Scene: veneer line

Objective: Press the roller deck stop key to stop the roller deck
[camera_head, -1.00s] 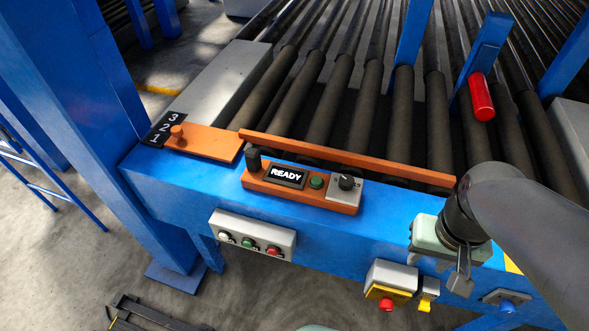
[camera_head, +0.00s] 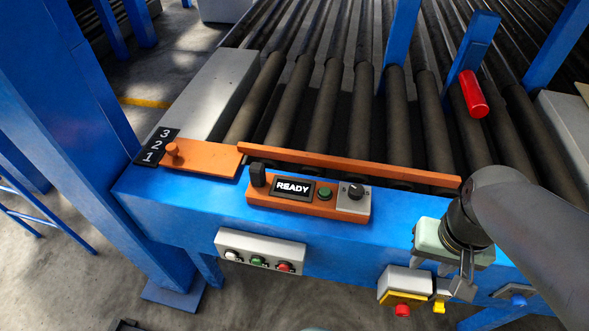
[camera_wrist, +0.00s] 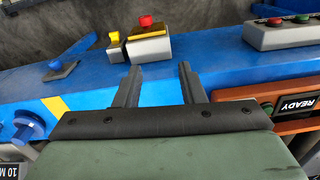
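A grey key box (camera_head: 259,243) on the front of the blue beam carries a white key (camera_head: 231,255), a green key (camera_head: 257,261) and a red key (camera_head: 284,267). Their small labels are unreadable, so I cannot tell which is the stop key. The wrist view shows the red key (camera_wrist: 275,22) and the green key (camera_wrist: 302,18) at upper right. The roller deck (camera_head: 322,108) lies behind the beam. My gripper (camera_head: 443,270) is at the beam's right part, right of the key box. In the wrist view my gripper (camera_wrist: 160,67) has its fingers apart with nothing between them.
A red mushroom button (camera_head: 403,310) on a grey-yellow box and a yellow switch (camera_head: 439,306) sit below my gripper. An orange panel (camera_head: 308,198) on the beam top has a READY display, a green button and a knob. An orange rail (camera_head: 345,162) borders the rollers.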

